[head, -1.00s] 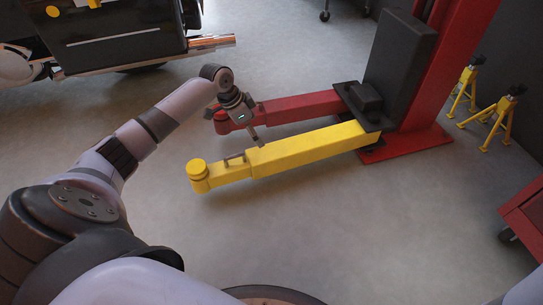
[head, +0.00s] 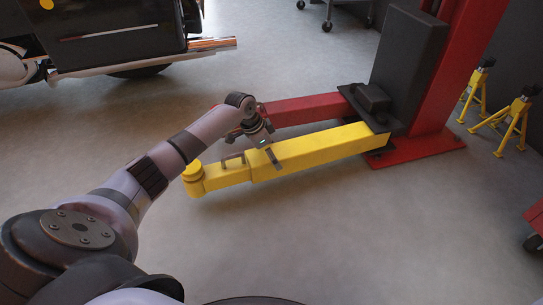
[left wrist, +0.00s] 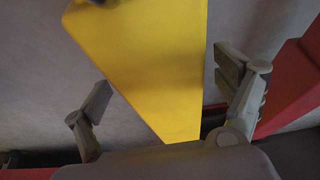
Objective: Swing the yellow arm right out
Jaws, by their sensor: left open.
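The yellow arm (head: 325,148) is a long bar running from the foot of the red lift post to a round yellow pad at its left end. A small handle (head: 233,158) stands near that end. My left gripper (head: 264,152) is open at the middle of the yellow arm, with one finger in front of its near side. In the left wrist view the yellow arm (left wrist: 150,45) passes between the spread fingers of the left gripper (left wrist: 168,78), with gaps visible at both sides. My right gripper is not in view.
The red arm (head: 305,108) lies just behind the yellow one, partly hidden by my gripper. The red post (head: 440,85) stands right. The floor in front of the yellow arm is clear.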

